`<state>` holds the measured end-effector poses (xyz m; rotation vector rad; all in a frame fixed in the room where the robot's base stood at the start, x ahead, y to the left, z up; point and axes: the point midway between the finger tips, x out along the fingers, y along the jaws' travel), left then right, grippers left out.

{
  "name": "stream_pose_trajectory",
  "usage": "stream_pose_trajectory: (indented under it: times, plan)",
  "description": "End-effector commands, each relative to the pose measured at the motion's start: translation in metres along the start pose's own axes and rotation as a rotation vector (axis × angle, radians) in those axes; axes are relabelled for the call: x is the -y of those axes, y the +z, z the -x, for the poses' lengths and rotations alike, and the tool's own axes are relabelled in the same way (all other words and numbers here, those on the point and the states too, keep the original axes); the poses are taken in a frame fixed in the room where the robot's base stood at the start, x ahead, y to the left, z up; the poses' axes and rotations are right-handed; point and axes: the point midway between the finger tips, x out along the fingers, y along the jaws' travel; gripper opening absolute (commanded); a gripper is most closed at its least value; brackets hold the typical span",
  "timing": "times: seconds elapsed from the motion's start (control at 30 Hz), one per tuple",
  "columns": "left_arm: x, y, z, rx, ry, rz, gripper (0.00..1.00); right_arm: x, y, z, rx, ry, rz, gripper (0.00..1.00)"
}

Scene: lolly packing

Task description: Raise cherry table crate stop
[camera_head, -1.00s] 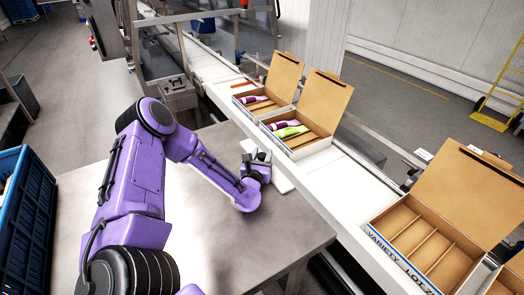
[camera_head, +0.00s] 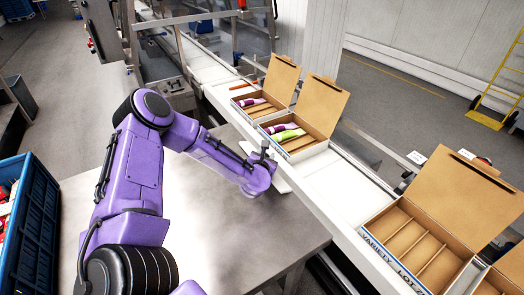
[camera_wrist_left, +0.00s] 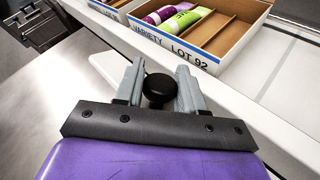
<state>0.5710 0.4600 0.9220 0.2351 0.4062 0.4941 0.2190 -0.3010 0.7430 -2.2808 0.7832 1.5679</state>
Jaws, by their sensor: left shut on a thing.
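My left gripper (camera_head: 262,154) is over the steel table (camera_head: 212,250), near its edge by the conveyor. In the left wrist view its two grey fingers (camera_wrist_left: 160,82) are shut on a black round knob (camera_wrist_left: 159,88), one on each side. What the knob is fixed to is hidden beneath the gripper. A white flat plate (camera_head: 279,183) lies just past the gripper, and also shows in the wrist view (camera_wrist_left: 103,62). A blue crate (camera_head: 40,217) with red and white packs inside stands at the left edge. My right gripper is not in view.
A white conveyor (camera_head: 322,187) runs along the table's far side. Two open cartons on it (camera_head: 254,110) (camera_head: 296,151) hold purple packs, the nearer also a green one. An open carton (camera_head: 411,250) with empty compartments stands at right. The table's front is clear.

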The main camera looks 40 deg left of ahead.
Motion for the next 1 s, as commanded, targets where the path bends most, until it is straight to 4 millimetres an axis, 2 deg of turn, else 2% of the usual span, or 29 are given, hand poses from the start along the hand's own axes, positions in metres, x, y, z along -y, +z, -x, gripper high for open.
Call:
stream_pose_trajectory:
  times: [0.03, 0.43, 0.7, 1.0]
  plan:
    - [0.001, 0.011, -0.001, -0.020, 0.000, -0.027, 0.08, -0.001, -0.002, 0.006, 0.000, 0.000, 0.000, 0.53]
    - [0.017, 0.022, -0.015, -0.284, -0.001, -0.297, 0.08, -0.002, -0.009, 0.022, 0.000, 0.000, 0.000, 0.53]
    - [0.028, 0.024, -0.026, -0.463, -0.002, -0.476, 0.08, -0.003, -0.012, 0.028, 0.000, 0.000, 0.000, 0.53]
    - [0.039, 0.021, -0.036, -0.635, -0.002, -0.647, 0.08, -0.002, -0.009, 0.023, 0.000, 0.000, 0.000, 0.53]
